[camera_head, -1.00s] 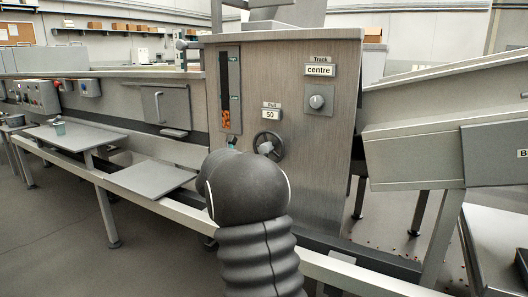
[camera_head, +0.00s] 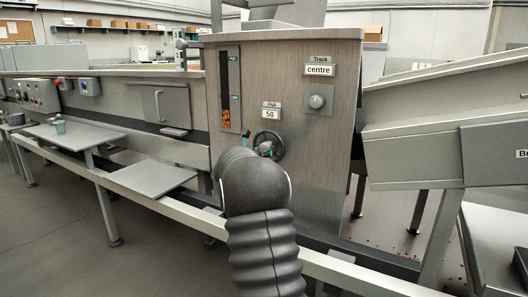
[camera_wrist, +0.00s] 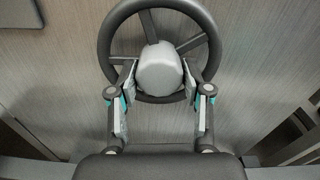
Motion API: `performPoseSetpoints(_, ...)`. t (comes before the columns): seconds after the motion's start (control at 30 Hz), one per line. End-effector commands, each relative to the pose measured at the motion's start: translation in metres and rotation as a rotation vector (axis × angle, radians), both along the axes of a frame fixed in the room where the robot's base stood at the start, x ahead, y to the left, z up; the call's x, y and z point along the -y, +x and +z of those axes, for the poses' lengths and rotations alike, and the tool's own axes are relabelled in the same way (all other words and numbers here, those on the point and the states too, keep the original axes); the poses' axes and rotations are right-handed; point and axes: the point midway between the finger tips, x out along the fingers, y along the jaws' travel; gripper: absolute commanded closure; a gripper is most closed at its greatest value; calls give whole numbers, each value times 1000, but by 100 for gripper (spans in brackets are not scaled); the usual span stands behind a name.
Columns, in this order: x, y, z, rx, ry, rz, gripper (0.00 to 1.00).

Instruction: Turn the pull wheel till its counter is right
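The pull wheel (camera_head: 279,155) is a dark ring on the front of the grey cabinet, partly hidden by my arm. Its spokes and rim (camera_wrist: 106,38) show in the wrist view, with a rounded grey hub (camera_wrist: 160,70) in the middle. The counter (camera_head: 270,113) above the wheel, labelled Pull, reads 50. My gripper (camera_wrist: 160,64) is at the wheel, with one finger on each side of the hub. The fingers look open; I cannot tell whether the pads touch the hub. In the head view my gripper (camera_head: 266,148) is mostly hidden behind my wrist.
A Track display (camera_head: 319,70) reads centre, above a round knob (camera_head: 317,102). A level gauge (camera_head: 231,90) with orange pieces low in it is left of the counter. A rail (camera_head: 345,273) runs along the front. A sloping chute (camera_head: 415,145) stands at right.

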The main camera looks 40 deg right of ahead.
Motion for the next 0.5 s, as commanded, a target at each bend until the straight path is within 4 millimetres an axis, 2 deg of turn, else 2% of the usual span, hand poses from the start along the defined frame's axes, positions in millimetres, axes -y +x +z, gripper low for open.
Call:
performPoseSetpoints(0.03,1,0,0,0,0,0,75)
performPoseSetpoints(0.1,1,0,0,0,0,0,90)
performPoseSetpoints(0.5,2,-1,0,-48,-21,-2,90)
